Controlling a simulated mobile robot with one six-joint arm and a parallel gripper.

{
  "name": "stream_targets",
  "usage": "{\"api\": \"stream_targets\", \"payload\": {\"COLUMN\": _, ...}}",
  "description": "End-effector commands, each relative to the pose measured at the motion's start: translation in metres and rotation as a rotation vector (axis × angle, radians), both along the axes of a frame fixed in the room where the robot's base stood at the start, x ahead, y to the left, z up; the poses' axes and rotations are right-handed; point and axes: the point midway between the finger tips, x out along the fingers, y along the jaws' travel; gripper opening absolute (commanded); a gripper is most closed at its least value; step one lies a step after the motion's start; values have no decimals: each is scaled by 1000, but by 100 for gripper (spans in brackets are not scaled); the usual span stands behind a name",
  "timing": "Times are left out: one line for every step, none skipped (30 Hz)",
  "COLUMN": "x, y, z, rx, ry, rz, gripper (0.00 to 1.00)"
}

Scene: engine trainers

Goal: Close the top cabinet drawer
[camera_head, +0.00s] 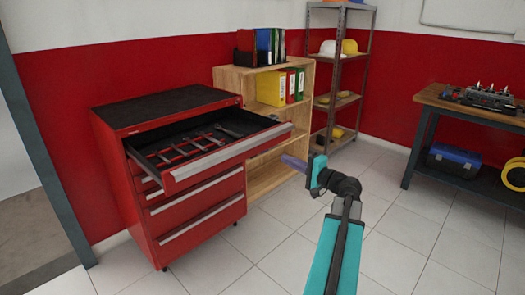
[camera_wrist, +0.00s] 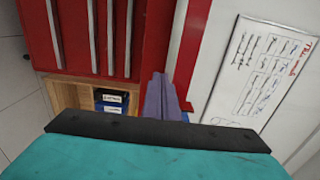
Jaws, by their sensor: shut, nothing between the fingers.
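The red tool cabinet (camera_head: 120,190) stands at the left in the head view. Its top drawer (camera_head: 228,152) is pulled far out, with several tools lying inside. The lower drawers look shut. My gripper (camera_head: 286,159) has its purple fingers together and empty. In the head view they point left, close to the right end of the drawer front; I cannot tell whether they touch it. In the wrist view the shut fingers (camera_wrist: 160,95) appear in front of the red cabinet (camera_wrist: 158,35) and its pale handles. That view is turned sideways, and I cannot clearly pick out the open drawer there.
A wooden shelf (camera_head: 262,180) with binders stands right beside the cabinet. A metal rack (camera_head: 340,100) with helmets is behind it. A workbench (camera_head: 460,108) stands at the far right. A whiteboard (camera_wrist: 262,75) shows in the wrist view. The tiled floor in front is clear.

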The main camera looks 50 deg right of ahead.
Motion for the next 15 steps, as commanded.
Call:
{"api": "stream_targets", "payload": {"x": 1, "y": 0, "z": 0, "rx": 0, "ry": 0, "rz": 0, "gripper": 0}}
{"api": "stream_targets", "payload": {"x": 1, "y": 0, "z": 0, "rx": 0, "ry": 0, "rz": 1, "gripper": 0}}
{"api": "stream_targets", "payload": {"x": 2, "y": 0, "z": 0, "rx": 0, "ry": 1, "rz": 1, "gripper": 0}}
{"api": "stream_targets", "payload": {"x": 3, "y": 0, "z": 0, "rx": 0, "ry": 1, "rz": 1, "gripper": 0}}
{"api": "stream_targets", "payload": {"x": 5, "y": 0, "z": 0, "rx": 0, "ry": 1, "rz": 2, "gripper": 0}}
{"api": "stream_targets", "payload": {"x": 7, "y": 0, "z": 0, "rx": 0, "ry": 1, "rz": 2, "gripper": 0}}
{"api": "stream_targets", "payload": {"x": 9, "y": 0, "z": 0, "rx": 0, "ry": 1, "rz": 2, "gripper": 0}}
{"api": "stream_targets", "payload": {"x": 11, "y": 0, "z": 0, "rx": 0, "ry": 1, "rz": 2, "gripper": 0}}
{"api": "stream_targets", "payload": {"x": 14, "y": 0, "z": 0, "rx": 0, "ry": 1, "rz": 2, "gripper": 0}}
{"api": "stream_targets", "payload": {"x": 18, "y": -1, "z": 0, "rx": 0, "ry": 1, "rz": 2, "gripper": 0}}
{"api": "stream_targets", "payload": {"x": 21, "y": 0, "z": 0, "rx": 0, "ry": 1, "rz": 2, "gripper": 0}}
{"api": "stream_targets", "payload": {"x": 26, "y": 0, "z": 0, "rx": 0, "ry": 1, "rz": 3, "gripper": 0}}
{"api": "stream_targets", "payload": {"x": 30, "y": 0, "z": 0, "rx": 0, "ry": 1, "rz": 3, "gripper": 0}}
{"api": "stream_targets", "payload": {"x": 34, "y": -1, "z": 0, "rx": 0, "ry": 1, "rz": 3, "gripper": 0}}
{"api": "stream_targets", "payload": {"x": 39, "y": -1, "z": 0, "rx": 0, "ry": 1, "rz": 2, "gripper": 0}}
